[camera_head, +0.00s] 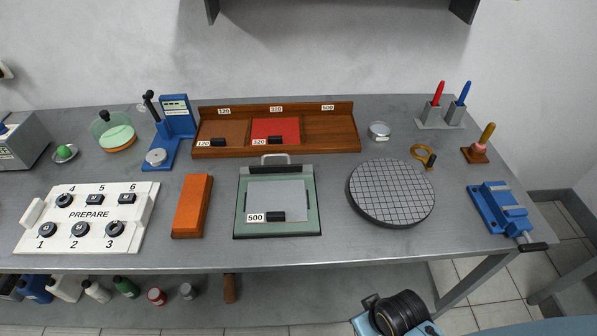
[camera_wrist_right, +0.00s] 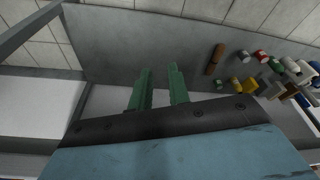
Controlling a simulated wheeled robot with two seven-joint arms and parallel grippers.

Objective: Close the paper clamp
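The paper clamp (camera_head: 275,169) is a dark bar with a light grey metal handle (camera_head: 275,157) along the back edge of a green-rimmed plate (camera_head: 240,215). The handle stands up behind the bar; I cannot tell whether the bar presses on the paper. A grey sheet (camera_head: 276,193) lies flat on the plate, with a black-handled tag marked 500 (camera_head: 265,217) at its front. My right gripper (camera_wrist_right: 160,75) shows two green fingers, apart and empty, away from the clamp. The head view shows only part of my right arm at the bottom edge. My left gripper is not in view.
A wooden tray (camera_head: 335,132) stands behind the plate. An orange block (camera_head: 191,206) is left of it and a round gridded disc (camera_head: 391,191) right. A white PREPARE panel (camera_head: 88,215) and a blue vise (camera_head: 500,208) are farther out. The table's front strip is clear.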

